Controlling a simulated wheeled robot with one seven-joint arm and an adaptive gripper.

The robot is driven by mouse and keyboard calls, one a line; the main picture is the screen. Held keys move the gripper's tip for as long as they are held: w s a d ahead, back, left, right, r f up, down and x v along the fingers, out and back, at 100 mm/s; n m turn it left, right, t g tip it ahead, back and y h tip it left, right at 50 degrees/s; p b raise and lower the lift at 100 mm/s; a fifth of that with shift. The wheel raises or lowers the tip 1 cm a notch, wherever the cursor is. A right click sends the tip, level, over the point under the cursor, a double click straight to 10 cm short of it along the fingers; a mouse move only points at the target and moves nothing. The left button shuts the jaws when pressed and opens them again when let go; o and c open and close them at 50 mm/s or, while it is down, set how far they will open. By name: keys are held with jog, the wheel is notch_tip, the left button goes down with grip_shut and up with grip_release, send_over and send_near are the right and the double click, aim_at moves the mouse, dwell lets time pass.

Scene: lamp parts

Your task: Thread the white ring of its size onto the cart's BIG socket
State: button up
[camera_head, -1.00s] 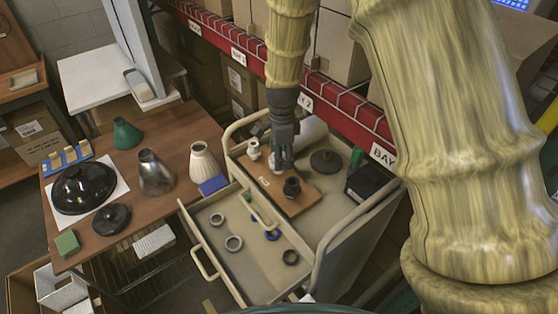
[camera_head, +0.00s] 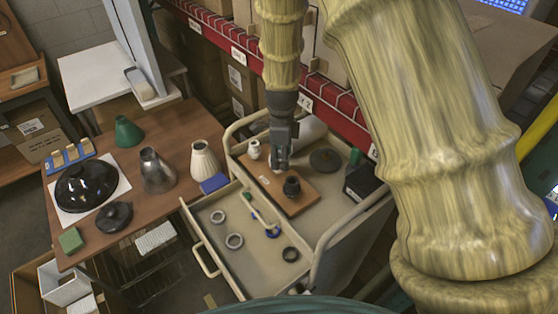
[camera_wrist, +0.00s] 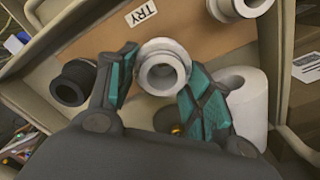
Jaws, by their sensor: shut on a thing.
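My gripper (camera_wrist: 158,88) has its teal fingers on either side of a white ring-shaped piece (camera_wrist: 162,50) with a round hole and is shut on it. In the head view my gripper (camera_head: 280,162) is low over the brown board (camera_head: 306,198) on the cart. I cannot tell whether the ring is around a socket or above it. A white socket (camera_head: 255,149) stands at the far left; a white flanged piece (camera_wrist: 238,6) shows at the wrist view's top.
A dark disc (camera_head: 325,160) and a black box (camera_head: 362,181) lie right of the board. A table with lamp parts stands left.

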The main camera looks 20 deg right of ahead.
jog(key=shift+s+a+f+m+p, duration=0.1)
jog(key=shift+s+m+p, duration=0.05)
jog(key=shift+m+p, duration=0.9)
jog(key=shift+s+a+m+p, duration=0.15)
jog(key=shift+m+p, duration=0.5)
jog(key=shift+m, duration=0.7)
jog(key=shift+d+f+m, duration=0.1)
jog(key=shift+m, duration=0.3)
jog(key=shift+p, duration=0.4)
jog(key=m, duration=0.2)
jog(key=shift+m, duration=0.4)
jog(key=m, duration=0.4)
jog(key=shift+a, duration=0.2)
jog(key=shift+m, duration=0.6)
jog(key=m, duration=0.5)
jog(key=shift+w+a+m, duration=0.1)
jog(key=shift+a+m, duration=0.1)
jog(key=shift+m, duration=0.1)
